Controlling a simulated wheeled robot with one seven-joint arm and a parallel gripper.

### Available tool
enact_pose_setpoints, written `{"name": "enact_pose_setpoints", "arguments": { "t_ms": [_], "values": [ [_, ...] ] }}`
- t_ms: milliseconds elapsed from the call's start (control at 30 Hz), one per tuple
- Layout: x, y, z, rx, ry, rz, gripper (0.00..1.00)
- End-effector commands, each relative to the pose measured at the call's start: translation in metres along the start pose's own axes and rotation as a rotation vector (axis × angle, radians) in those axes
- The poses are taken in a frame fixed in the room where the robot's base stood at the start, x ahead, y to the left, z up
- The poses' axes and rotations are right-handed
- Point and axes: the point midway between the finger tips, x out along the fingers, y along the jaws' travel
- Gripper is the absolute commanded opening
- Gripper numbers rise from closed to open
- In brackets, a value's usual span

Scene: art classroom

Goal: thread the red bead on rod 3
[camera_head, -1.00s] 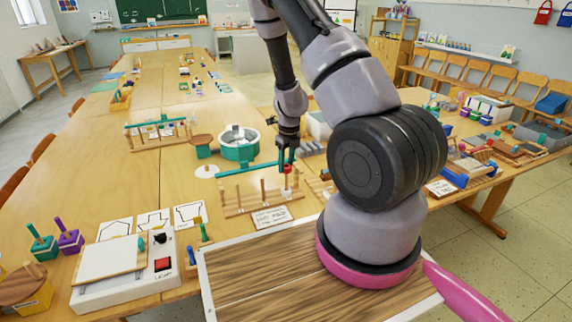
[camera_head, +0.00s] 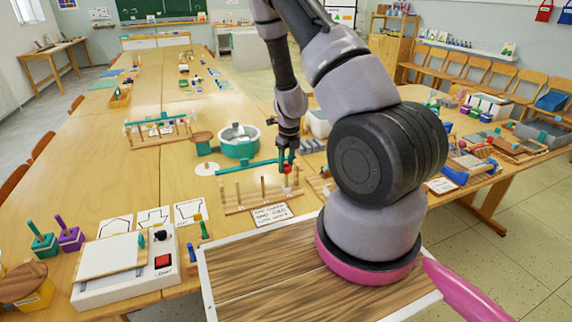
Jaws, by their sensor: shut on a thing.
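The red bead (camera_head: 288,168) is small and sits between the fingertips of my gripper (camera_head: 287,164), which is shut on it. My gripper points down at the right end of a wooden rod rack (camera_head: 255,207), which has several upright rods and a teal bar (camera_head: 240,169) behind or above them. The bead is at the upper part of the rightmost rod (camera_head: 287,183). I cannot tell whether it is around the rod or just above it. A pale piece shows low on that rod. The other rods look bare. The fingers partly hide the bead.
A lettered card (camera_head: 271,214) lies in front of the rack. A teal-and-white round basin (camera_head: 238,143) stands close behind, with a second rack (camera_head: 160,134) to its left. A white switch box (camera_head: 125,272) is at the front left.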

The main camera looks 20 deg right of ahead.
Motion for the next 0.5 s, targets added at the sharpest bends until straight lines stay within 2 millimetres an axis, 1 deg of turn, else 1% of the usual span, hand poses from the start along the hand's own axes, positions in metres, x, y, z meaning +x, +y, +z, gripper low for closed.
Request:
{"name": "enact_pose_setpoints", "arguments": {
  "t_ms": [500],
  "values": [
    [0.0039,0.0005,-0.0006,0.000,0.001,0.001,0.00]
  ]
}}
